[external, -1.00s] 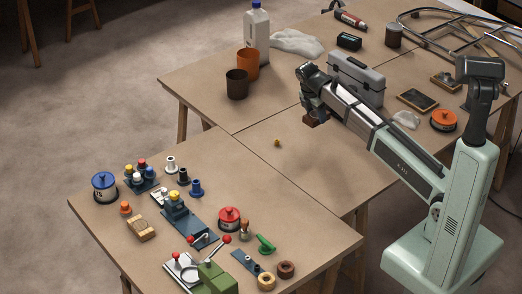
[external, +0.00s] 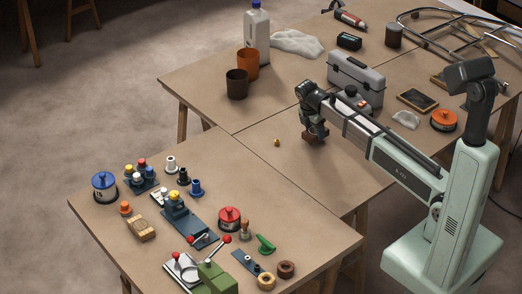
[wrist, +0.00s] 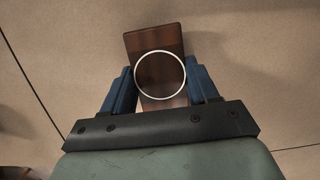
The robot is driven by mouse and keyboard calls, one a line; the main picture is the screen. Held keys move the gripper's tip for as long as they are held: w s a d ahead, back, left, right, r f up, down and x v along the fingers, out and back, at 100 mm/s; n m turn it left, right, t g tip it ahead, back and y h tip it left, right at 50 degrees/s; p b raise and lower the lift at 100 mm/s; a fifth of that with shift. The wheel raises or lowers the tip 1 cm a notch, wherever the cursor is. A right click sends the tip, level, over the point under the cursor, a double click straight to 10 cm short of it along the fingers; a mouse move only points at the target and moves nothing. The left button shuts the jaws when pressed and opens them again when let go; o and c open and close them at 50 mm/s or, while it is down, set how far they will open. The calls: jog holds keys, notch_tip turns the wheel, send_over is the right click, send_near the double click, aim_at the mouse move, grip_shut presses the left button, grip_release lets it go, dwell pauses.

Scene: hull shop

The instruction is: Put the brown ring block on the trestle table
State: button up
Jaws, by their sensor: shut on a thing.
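My gripper (external: 313,128) is shut on the brown ring block (external: 315,137), which hangs below it at the tabletop's middle right. In the wrist view the block (wrist: 153,42) is a dark reddish-brown wooden piece with a thin white ring on its face. The two blue fingers of my gripper (wrist: 160,86) press on its left and right sides. The tan trestle table (external: 345,185) lies beneath, and its bare top (wrist: 60,50) surrounds the block in the wrist view. The block is low over the top; I cannot tell whether it touches.
A small yellow piece (external: 277,142) lies left of the block. A grey toolbox (external: 355,80) stands behind it, with orange (external: 248,65) and dark (external: 237,84) cups at the back left. Several fixtures and pegs crowd the front left.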

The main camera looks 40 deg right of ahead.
aim_at(309, 134)
jog(key=shift+f, duration=1.3)
jog(key=shift+f, duration=0.1)
jog(key=o, duration=1.1)
jog(key=v, duration=1.2)
